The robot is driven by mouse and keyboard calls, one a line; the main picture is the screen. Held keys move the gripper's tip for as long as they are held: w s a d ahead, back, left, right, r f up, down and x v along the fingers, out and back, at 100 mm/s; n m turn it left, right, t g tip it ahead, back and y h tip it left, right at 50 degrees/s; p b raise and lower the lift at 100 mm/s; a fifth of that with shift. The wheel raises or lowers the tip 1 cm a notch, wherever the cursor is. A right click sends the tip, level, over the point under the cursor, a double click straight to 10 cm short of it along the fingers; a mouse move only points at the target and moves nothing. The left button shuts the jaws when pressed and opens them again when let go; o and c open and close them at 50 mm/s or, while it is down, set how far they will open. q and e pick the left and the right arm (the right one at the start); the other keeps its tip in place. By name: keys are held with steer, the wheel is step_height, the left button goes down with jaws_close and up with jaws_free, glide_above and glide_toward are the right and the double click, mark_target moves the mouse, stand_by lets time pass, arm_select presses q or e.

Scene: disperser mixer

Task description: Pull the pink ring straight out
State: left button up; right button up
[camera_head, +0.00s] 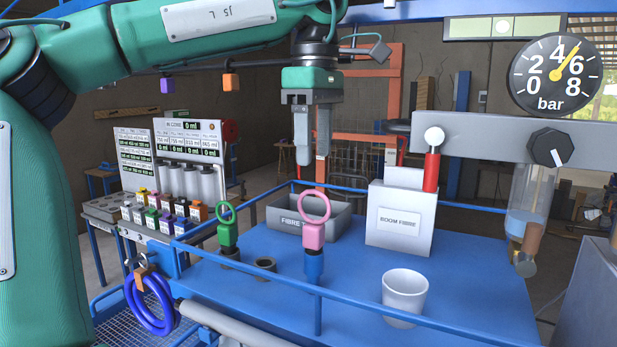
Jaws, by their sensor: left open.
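The pink ring (314,206) stands upright on a pink block, which sits on a blue base (314,263) on the blue table (455,262). My left gripper (312,150) comes down from the green arm at the top middle. Its two grey fingers point down, open and empty, above the pink ring and apart from it. How far it is from the ring in depth, I cannot tell. My right gripper does not show.
A green ring piece (227,230) stands left of the pink one, beside an empty dark socket (264,266). A grey tray (318,222) and a white box (400,218) stand behind. A white cup (404,293) stands front right. A blue rail (400,318) crosses in front.

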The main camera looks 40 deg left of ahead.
mark_target(314, 189)
arm_select(q)
step_height(314, 189, down, 11)
steer(key=p, duration=0.3)
steer(key=shift+f, duration=0.15)
steer(key=shift+f+p, duration=0.3)
steer(key=shift+f, duration=0.4)
steer(key=shift+s, duration=0.1)
steer(key=c, duration=0.9)
steer(key=o, duration=0.3)
jaws_close()
steer(key=shift+r+p, duration=0.9)
steer(key=shift+r, duration=0.45)
steer(key=shift+r+p, duration=1.1)
steer(key=shift+r, duration=0.65)
